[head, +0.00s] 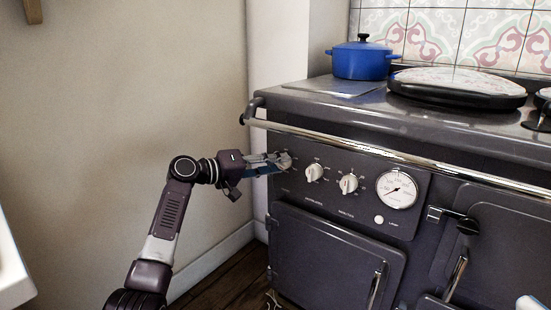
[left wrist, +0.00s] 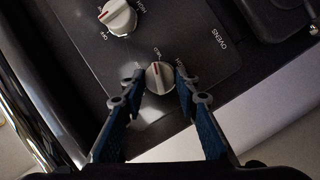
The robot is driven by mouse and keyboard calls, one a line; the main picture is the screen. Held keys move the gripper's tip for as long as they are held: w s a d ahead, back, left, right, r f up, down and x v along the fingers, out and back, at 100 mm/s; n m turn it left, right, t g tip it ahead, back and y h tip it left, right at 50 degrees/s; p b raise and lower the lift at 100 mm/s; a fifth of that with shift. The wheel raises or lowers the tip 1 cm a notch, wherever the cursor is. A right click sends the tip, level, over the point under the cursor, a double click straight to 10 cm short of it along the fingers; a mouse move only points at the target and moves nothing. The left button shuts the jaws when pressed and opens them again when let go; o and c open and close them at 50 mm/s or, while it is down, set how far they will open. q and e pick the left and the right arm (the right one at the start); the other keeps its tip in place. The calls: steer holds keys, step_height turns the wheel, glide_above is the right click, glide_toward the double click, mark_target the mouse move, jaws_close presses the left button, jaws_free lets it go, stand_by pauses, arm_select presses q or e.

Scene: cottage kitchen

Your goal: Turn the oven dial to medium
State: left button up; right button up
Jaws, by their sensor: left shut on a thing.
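The oven dial (left wrist: 159,78) is a pale round knob with a red mark, beside the word OVENS on the dark panel in the left wrist view. The red mark points toward small lettering that looks like MED. My left gripper (left wrist: 159,84) is shut on this dial, one finger on each side. In the head view my left gripper (head: 282,162) reaches the left end of the stove's control panel, and its fingers mostly hide the dial.
Two more pale knobs, a middle one (head: 314,172) and a right one (head: 348,184), sit beside a round gauge (head: 397,190). A metal rail (head: 370,149) runs above the panel. A blue pot (head: 361,60) stands on the stove top. Floor is free left of the stove.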

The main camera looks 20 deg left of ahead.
arm_select(q)
steer(key=shift+m+y+p, duration=0.4)
steer(key=shift+m+p, duration=0.35)
steer(key=shift+m, duration=0.05)
steer(key=shift+f, duration=0.1)
steer(key=o, duration=1.1)
steer(key=v, duration=0.7)
steer(key=shift+s+a+r, duration=0.15)
steer(key=shift+s+r, duration=0.05)
steer(key=shift+r, duration=0.1)
